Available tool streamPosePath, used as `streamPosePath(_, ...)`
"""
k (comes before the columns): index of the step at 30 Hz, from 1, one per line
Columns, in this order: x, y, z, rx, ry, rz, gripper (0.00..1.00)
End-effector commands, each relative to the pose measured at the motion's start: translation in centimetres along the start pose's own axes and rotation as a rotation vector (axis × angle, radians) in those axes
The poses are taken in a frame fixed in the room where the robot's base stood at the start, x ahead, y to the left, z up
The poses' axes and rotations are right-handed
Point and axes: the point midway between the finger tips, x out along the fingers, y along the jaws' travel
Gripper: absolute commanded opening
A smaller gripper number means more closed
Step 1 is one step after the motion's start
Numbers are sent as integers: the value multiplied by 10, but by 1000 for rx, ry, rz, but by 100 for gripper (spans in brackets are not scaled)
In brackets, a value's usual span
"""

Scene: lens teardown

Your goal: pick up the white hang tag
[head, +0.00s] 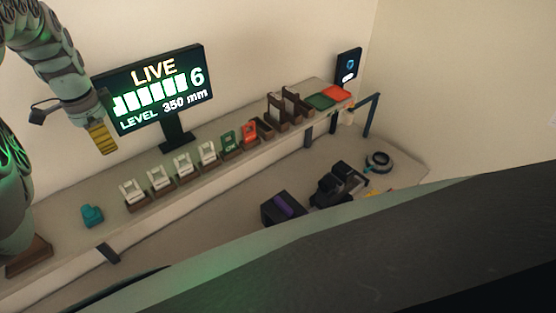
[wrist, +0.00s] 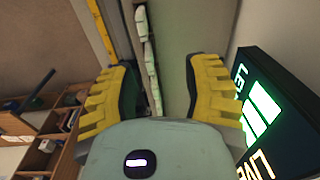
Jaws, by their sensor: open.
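Several white tag-like pieces stand upright in brown holders in a row along the shelf; the leftmost is this white piece (head: 132,191), the rightmost this one (head: 208,151). I cannot tell which is the white hang tag. My gripper (head: 104,140) hangs in front of the wall, left of the lit display and above the shelf, apart from the row. In the wrist view my gripper (wrist: 164,95) has its yellow fingers wide apart with nothing held. A line of white pieces (wrist: 149,55) shows beyond and between the fingers.
The lit display (head: 155,90) stands behind the row, and shows close on the right in the wrist view (wrist: 265,110). A teal block (head: 92,215) sits on the shelf at left. Green (head: 229,140) and orange pieces (head: 249,132) continue the row. Dark boxes (head: 285,207) stand lower right.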

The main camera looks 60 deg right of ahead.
Motion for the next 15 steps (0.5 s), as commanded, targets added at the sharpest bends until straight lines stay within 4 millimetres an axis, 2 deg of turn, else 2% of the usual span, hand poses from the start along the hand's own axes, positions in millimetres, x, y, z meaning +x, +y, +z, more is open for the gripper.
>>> streamPosePath(5,-1,15,2,35,-25,57,48)
streamPosePath(15,50,18,3,34,-23,55,48)
